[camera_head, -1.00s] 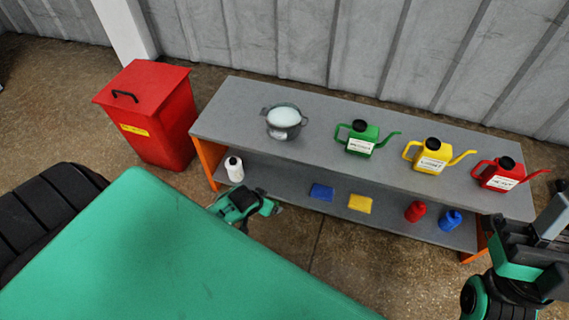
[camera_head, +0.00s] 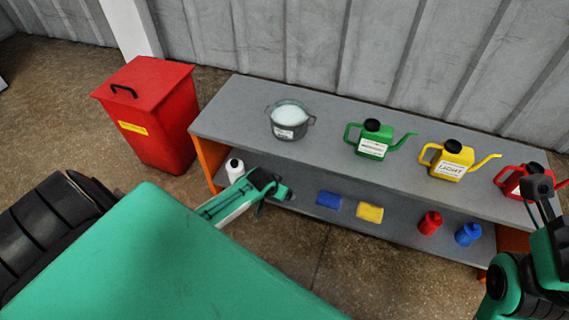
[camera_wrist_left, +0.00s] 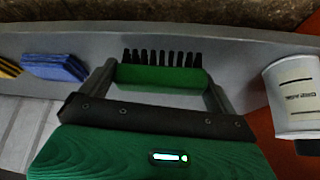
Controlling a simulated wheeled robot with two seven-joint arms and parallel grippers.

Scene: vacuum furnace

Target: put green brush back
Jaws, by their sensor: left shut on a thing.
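The green brush (camera_wrist_left: 162,78) with black bristles is between the fingers of my left gripper (camera_wrist_left: 160,88) in the left wrist view. The gripper is shut on it. The brush is over or on the grey lower shelf (camera_wrist_left: 232,52); I cannot tell whether it touches. In the head view my left gripper (camera_head: 270,192) is at the front of the lower shelf, between the white bottle and the blue sponge. The brush is not clearly visible there. My right gripper (camera_head: 540,192) is at the right edge, and its fingers are unclear.
The lower shelf holds a white bottle (camera_head: 234,168), a blue sponge (camera_head: 329,200), a yellow sponge (camera_head: 370,213), a red bottle (camera_head: 430,222) and a blue bottle (camera_head: 467,234). A pot (camera_head: 290,125) and green, yellow and red cans stand above. A red bin (camera_head: 150,115) stands left.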

